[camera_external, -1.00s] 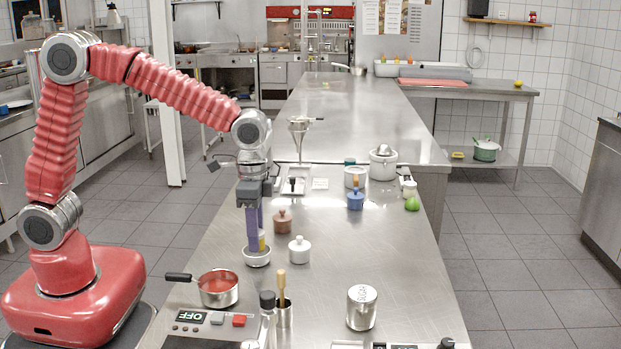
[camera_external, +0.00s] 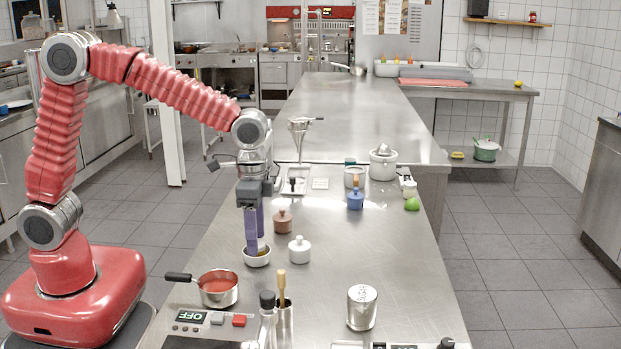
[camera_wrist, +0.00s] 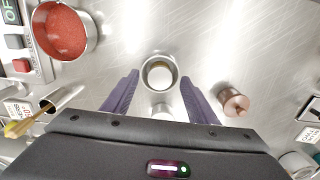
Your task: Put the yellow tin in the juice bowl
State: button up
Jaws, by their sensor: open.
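The juice bowl (camera_external: 257,260) is a small pale round bowl on the steel counter, left of the white lidded pot. The yellow tin (camera_external: 261,243) shows only in part above the bowl's rim, behind my gripper's purple fingers. In the wrist view the bowl (camera_wrist: 146,84) is a ring with the tin's pale round top (camera_wrist: 160,75) inside it. My gripper (camera_external: 256,250) points down over the bowl. In the wrist view its fingers (camera_wrist: 161,80) stand apart on either side of the bowl, with a gap to the tin. The tin's base is hidden.
The white lidded pot (camera_external: 300,250) and brown pot (camera_external: 282,222) stand close on the right. A red-filled saucepan (camera_external: 218,290) is in front on the left. A sugar tin (camera_external: 362,307) stands front right. The counter's right middle is clear.

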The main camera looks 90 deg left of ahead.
jog(key=shift+r, duration=3.5)
jog(key=shift+w, duration=0.1)
jog(key=shift+f, duration=0.3)
jog(key=s+d+r+t, duration=0.2)
jog(key=s+d, duration=0.1)
jog(key=s, duration=0.8)
jog(key=s+d+r+t, duration=0.2)
jog(key=s+d+t, duration=0.1)
jog(key=s, duration=0.8)
jog(key=shift+s+r+t, duration=0.15)
jog(key=shift+s+t, duration=0.05)
jog(key=shift+t, duration=0.1)
